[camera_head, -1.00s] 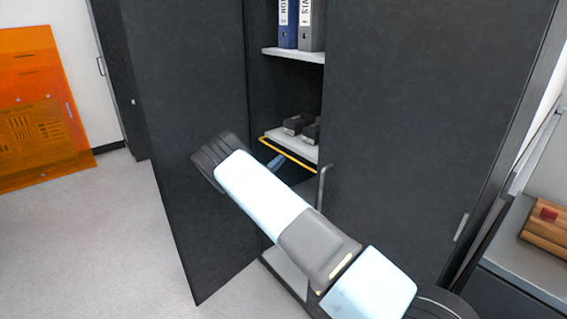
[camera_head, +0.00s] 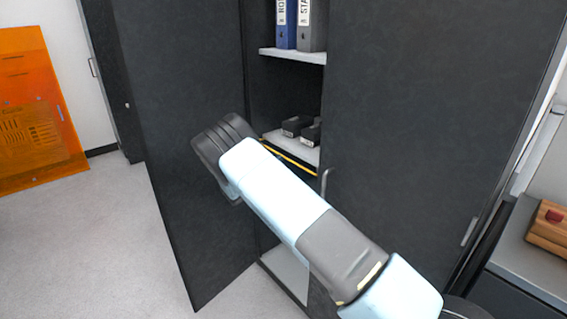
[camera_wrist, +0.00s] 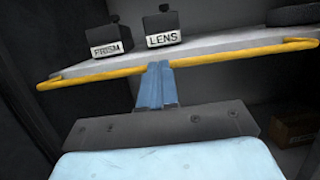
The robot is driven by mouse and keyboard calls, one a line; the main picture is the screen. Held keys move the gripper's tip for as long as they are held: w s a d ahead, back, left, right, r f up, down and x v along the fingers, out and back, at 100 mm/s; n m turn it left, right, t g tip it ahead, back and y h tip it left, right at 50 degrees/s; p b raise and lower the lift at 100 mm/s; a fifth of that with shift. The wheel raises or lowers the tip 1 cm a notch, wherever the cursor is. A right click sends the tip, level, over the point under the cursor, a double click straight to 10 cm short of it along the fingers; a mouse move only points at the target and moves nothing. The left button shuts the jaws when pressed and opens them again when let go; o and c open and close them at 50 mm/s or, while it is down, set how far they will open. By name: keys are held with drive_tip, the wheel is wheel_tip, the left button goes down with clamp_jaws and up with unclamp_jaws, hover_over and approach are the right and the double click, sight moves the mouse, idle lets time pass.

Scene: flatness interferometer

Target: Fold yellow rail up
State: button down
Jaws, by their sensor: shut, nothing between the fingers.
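The yellow rail (camera_wrist: 235,58) runs along the front edge of a grey shelf (camera_wrist: 205,44) inside the dark cabinet, with bent ends at both sides. It also shows in the head view (camera_head: 292,158), partly hidden by my arm. In the wrist view my gripper (camera_wrist: 158,66) has its blue fingers together with nothing between them. The fingertips overlap the rail left of its middle; I cannot tell whether they touch it. In the head view my gripper is hidden behind my arm.
Small black boxes labelled PRISM (camera_wrist: 110,42) and LENS (camera_wrist: 162,28) stand on the shelf above the rail. The left cabinet door (camera_head: 180,80) is swung open, and the right door (camera_head: 430,110) stands beside the opening. A brown box (camera_wrist: 296,128) sits lower inside.

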drive_tip(key=shift+d, duration=0.5)
idle(0.8)
drive_tip(key=shift+f, duration=0.1)
drive_tip(key=s+a+f, duration=0.5)
drive_tip(key=a+f, duration=0.3)
drive_tip(key=f, duration=0.1)
drive_tip(key=shift+s+a+f, duration=0.15)
drive_tip(key=shift+s+f, duration=0.05)
drive_tip(key=shift+s, duration=0.05)
